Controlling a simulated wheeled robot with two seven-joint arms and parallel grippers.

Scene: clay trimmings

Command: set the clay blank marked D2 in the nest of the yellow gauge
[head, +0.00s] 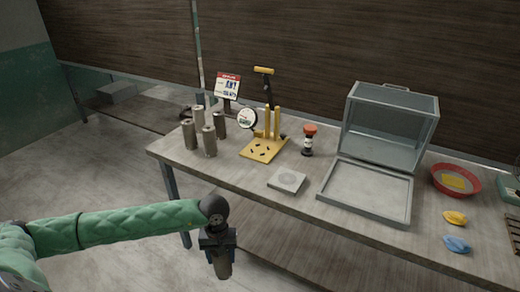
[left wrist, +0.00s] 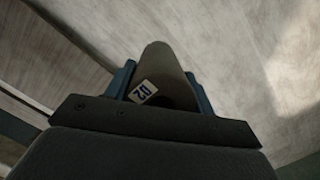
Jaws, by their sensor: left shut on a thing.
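My left gripper (head: 219,247) is in front of the table's near edge, low and off the tabletop. It is shut on a grey-brown clay cylinder (head: 223,268), which hangs below the fingers. The yellow gauge (head: 262,150) stands on the table, with a flat base, upright yellow posts and a round dial (head: 247,118). Its base shows dark slots and no blank on it. My right gripper is not in view.
Several similar clay cylinders (head: 209,141) stand left of the gauge. A small grey plate (head: 287,180), a red-capped bottle (head: 309,140), an open clear-lidded case (head: 366,190) and a red bowl (head: 456,181) lie to the right. A sign (head: 228,86) stands behind.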

